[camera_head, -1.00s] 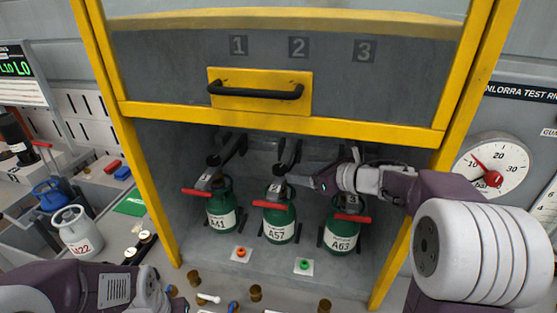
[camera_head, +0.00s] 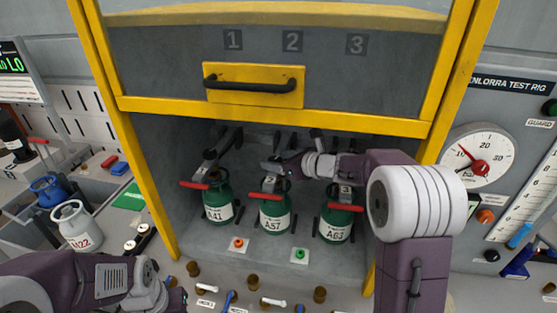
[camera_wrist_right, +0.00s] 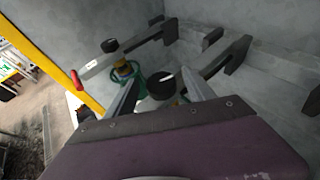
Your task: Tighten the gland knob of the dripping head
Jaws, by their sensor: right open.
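Three green cylinders, A41 (camera_head: 218,206), A57 (camera_head: 274,215) and A63 (camera_head: 336,225), stand in the bay under heads 1, 2 and 3, each with a red lever. My right gripper (camera_head: 284,167) is at the middle head (camera_head: 268,184), above A57. In the right wrist view its open fingers (camera_wrist_right: 163,92) lie on either side of a black round knob (camera_wrist_right: 168,82) with a white mark. I cannot tell whether they touch it. My left gripper (camera_head: 176,299) is low at the left; its jaws are unclear. I cannot make out a drip.
A raised yellow-framed guard with a black handle (camera_head: 250,86) hangs above the bay. Yellow posts (camera_head: 150,190) bound its sides. A gauge (camera_head: 480,160) is at right. Cylinder M22 (camera_head: 76,228) stands left. Brass fittings and small tools (camera_head: 230,299) lie in front.

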